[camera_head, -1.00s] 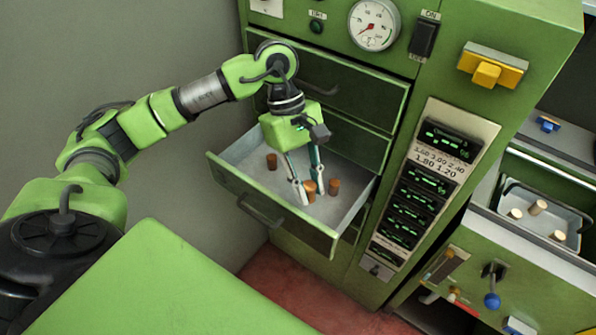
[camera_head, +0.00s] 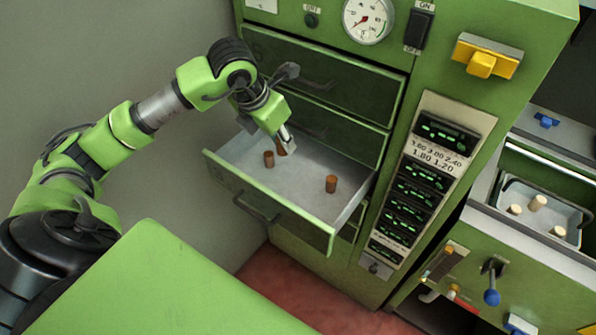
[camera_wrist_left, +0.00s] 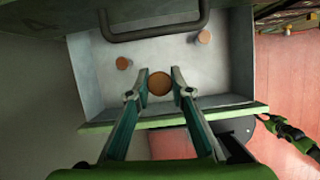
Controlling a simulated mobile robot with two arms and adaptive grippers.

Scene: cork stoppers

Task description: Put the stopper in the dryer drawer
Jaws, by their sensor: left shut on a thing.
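My left gripper (camera_head: 287,143) is over the back left part of the open dryer drawer (camera_head: 226,177). It is shut on a brown cork stopper (camera_head: 281,150). In the left wrist view this held stopper (camera_wrist_left: 159,83) shows end-on between the two fingertips (camera_wrist_left: 159,88). Two more brown stoppers stand apart on the drawer floor, one at the left (camera_head: 269,159) and one at the right (camera_head: 331,184). The held stopper's height above the floor is hard to tell. My right gripper does not show clearly in either view.
Closed drawers (camera_head: 350,85) rise just behind the open one. At the right, a metal tray (camera_head: 566,214) holds several pale stoppers. A control panel (camera_head: 425,180) lies between. The front middle of the open drawer is clear.

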